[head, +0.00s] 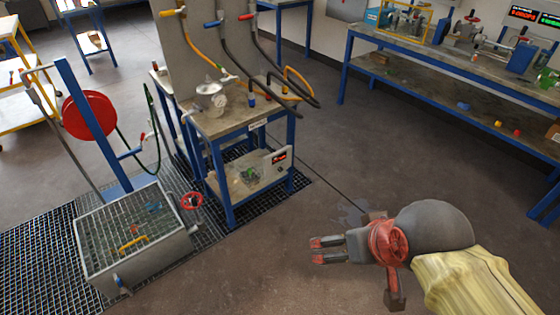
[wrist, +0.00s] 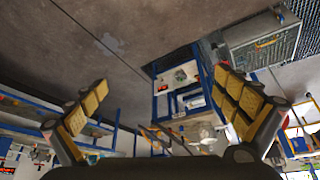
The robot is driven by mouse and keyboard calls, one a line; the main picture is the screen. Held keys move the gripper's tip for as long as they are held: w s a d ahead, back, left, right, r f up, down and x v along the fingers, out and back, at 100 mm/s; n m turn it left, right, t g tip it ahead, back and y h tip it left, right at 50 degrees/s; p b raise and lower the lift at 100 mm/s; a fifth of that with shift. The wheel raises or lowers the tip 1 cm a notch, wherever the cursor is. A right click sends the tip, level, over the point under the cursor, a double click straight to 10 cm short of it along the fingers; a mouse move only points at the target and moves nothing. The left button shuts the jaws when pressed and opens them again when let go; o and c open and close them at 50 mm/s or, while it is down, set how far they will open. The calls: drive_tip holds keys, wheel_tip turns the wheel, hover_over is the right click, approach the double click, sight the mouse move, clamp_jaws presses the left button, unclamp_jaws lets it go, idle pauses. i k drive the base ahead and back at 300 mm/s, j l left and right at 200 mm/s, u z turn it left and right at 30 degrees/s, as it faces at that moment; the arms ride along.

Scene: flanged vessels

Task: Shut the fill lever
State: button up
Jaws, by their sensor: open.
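Each sits by a hose running downward. I cannot tell which one is the fill lever. A silver vessel (head: 211,97) stands on the bench top below them. My gripper (head: 316,251) is open and empty over bare floor, to the right of and nearer than the bench, well apart from the levers. Its open fingers also show in the wrist view (wrist: 160,80).
A metal basin (head: 135,240) stands on floor grating at the left, with a red handwheel (head: 191,200) beside it. A red hose reel (head: 90,115) hangs on a blue post. A long workbench (head: 440,60) lines the right. The floor between is clear.

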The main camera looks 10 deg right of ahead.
sight(121, 285)
drive_tip(key=u, duration=1.8)
drive_tip(key=i+j+z, duration=0.15)
drive_tip(key=j, duration=0.2)
drive_tip(key=i+j+z, duration=0.1)
drive_tip(key=j, duration=0.25)
drive_tip(key=i+j+z, duration=0.15)
drive_tip(key=i+j, duration=0.15)
drive_tip(key=i+j+z, duration=0.15)
drive_tip(key=j, duration=0.3)
drive_tip(key=i+j+z, duration=0.1)
drive_tip(key=j, duration=0.3)
drive_tip(key=i+j+z, duration=0.15)
drive_tip(key=j, duration=0.25)
drive_tip(key=k, duration=0.05)
